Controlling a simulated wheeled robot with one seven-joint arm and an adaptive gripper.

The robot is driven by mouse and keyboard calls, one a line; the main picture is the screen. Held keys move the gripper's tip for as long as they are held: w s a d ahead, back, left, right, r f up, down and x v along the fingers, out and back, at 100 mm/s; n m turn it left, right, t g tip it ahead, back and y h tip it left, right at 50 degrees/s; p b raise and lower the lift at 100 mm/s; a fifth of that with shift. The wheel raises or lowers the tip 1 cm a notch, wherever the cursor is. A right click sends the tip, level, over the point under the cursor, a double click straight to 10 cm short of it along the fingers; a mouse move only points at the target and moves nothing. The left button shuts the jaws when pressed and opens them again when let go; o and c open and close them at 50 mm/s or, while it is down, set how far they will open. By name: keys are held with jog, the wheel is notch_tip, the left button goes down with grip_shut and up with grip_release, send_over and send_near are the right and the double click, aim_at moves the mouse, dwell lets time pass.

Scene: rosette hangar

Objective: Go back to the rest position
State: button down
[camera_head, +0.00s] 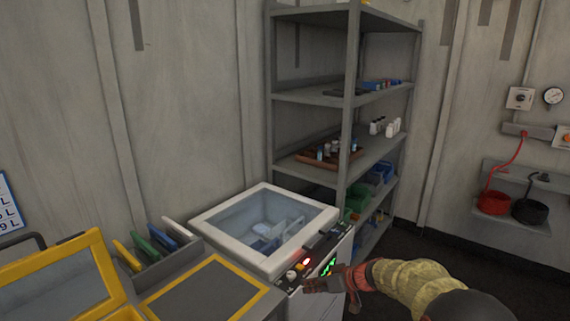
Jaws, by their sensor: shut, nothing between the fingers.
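My gripper (322,285) is at the lower middle, at the end of my yellow-sleeved arm that comes in from the lower right. It is shut and empty. It is beside the front control panel of a white machine (212,222) with a clear lid. I cannot tell whether the gripper touches the panel. A red light (306,262) and a small green display (328,266) show on the panel. Blue shapes show dimly through the lid.
A grey shelf rack (310,95) with bottles, a brown tray and bins stands behind the machine. A yellow-framed case (98,262) and a yellow-edged grey pad (205,295) are at the left. Dark floor is clear at the right.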

jog(key=s+d+r+m+g+h+p, duration=0.1)
jog(key=s+d+r+m+g+h, duration=0.15)
jog(key=s, duration=0.75)
jog(key=s+d+r+m+g+h, duration=0.1)
jog(key=s+m+g, duration=0.15)
jog(key=s, duration=0.65)
jog(key=s+d+r+t+h+p, duration=0.2)
jog(key=s+d+r, duration=0.1)
jog(key=s+r, duration=0.7)
jog(key=s+d+r+m+t+h+p, duration=0.1)
jog(key=s+d+r+t+h+p, duration=0.1)
jog(key=s+r, duration=0.8)
jog(key=shift+s+d+r+t+h, duration=0.25)
jog(key=shift+s+d+h, duration=0.3)
jog(key=shift+s+d, duration=0.55)
jog(key=shift+a, duration=0.15)
